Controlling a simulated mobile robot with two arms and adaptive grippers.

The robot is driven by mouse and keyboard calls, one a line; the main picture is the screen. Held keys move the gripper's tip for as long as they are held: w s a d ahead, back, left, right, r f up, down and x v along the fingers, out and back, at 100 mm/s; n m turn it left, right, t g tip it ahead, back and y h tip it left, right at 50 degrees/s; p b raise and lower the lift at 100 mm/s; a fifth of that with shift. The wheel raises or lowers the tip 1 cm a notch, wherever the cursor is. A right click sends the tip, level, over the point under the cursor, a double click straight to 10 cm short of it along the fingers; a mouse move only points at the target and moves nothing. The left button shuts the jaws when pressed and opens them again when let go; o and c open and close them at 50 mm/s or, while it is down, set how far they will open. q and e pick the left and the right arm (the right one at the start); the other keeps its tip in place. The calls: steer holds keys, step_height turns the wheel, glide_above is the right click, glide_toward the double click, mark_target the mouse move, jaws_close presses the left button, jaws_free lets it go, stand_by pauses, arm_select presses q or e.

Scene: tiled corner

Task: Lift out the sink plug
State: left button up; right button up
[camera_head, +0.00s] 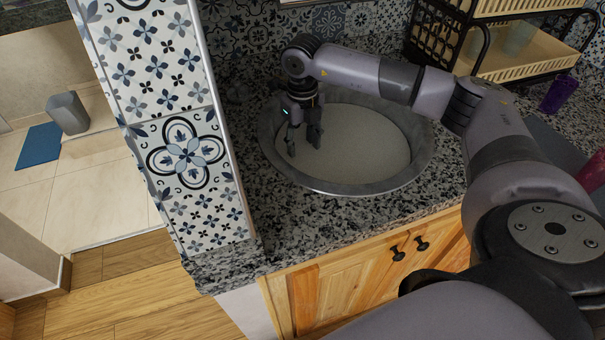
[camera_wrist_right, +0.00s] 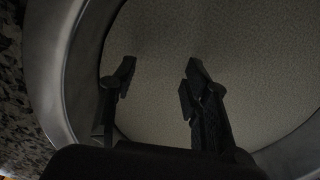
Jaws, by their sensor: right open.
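The round sink (camera_head: 405,178) is set into the speckled counter and has a grey metal rim. A flat beige speckled surface (camera_head: 365,145) fills its inside; I cannot tell whether it is water or the sink floor. No plug can be made out in either view. My right gripper (camera_head: 302,148) points down over the left part of the sink, open and empty. In the right wrist view, its two dark fingers (camera_wrist_right: 158,75) stand apart above the beige surface, with the sink wall (camera_wrist_right: 62,75) curving at the left. My left gripper is not in view.
A patterned tile wall (camera_head: 185,150) stands just left of the sink. A dish rack (camera_head: 520,55) is at the back right, with a purple cup (camera_head: 558,94) and a red item (camera_head: 593,170) nearby. Wooden cabinet doors (camera_head: 350,285) with black knobs are below the counter.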

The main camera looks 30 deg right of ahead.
mark_target(302, 167)
step_height(302, 167, down, 3)
steer(key=shift+w+f, duration=0.1)
steer(key=shift+f, duration=0.55)
steer(key=f, duration=0.2)
steer(key=f+p, duration=0.1)
steer(key=f, duration=0.1)
steer(key=shift+s+a+f, duration=0.1)
steer(key=shift+s, duration=0.1)
steer(key=shift+f, duration=0.5)
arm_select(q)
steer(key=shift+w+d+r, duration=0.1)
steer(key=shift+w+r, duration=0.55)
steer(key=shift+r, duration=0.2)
arm_select(e)
jaws_close()
